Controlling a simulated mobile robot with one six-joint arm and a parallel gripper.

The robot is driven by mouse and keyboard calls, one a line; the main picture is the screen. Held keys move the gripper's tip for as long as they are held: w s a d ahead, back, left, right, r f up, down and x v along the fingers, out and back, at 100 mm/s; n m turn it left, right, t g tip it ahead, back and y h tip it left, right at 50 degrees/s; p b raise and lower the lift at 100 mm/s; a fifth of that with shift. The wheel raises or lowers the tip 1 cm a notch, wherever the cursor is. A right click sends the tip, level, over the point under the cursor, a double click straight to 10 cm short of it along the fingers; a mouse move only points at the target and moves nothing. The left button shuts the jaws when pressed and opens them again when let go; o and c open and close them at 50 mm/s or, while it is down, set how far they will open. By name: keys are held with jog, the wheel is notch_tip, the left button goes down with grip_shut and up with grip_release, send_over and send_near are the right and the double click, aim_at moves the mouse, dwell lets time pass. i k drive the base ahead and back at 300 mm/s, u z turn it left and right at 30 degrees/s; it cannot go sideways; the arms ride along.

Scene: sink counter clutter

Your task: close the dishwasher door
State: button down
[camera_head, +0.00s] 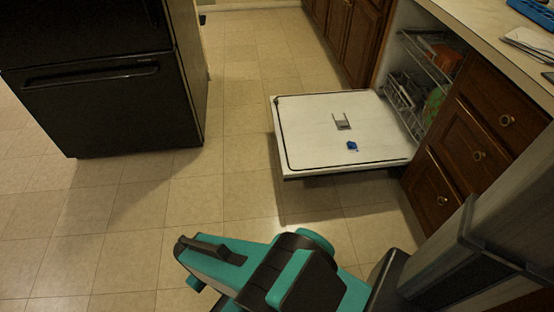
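The dishwasher door (310,140) lies folded down, flat and open, above the tiled floor, with its white inner side up. It joins the dishwasher opening (405,85) under the counter, where racks (404,103) hold dishes. My arm is teal and black and reaches in from the bottom right. Its end, my gripper (190,262), is over the floor in front of and to the left of the door, apart from it. The fingers are not clear enough to show whether they are open or shut.
A black fridge (95,75) stands at the upper left. Brown drawers (470,140) stand right of the dishwasher under a light counter (490,30) with papers and a blue item on it. Brown cabinets (350,35) are beyond the door. The tiled floor (235,110) between fridge and door is clear.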

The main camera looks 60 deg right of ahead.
aim_at(310, 144)
jog(key=i, duration=0.85)
jog(key=u, duration=0.05)
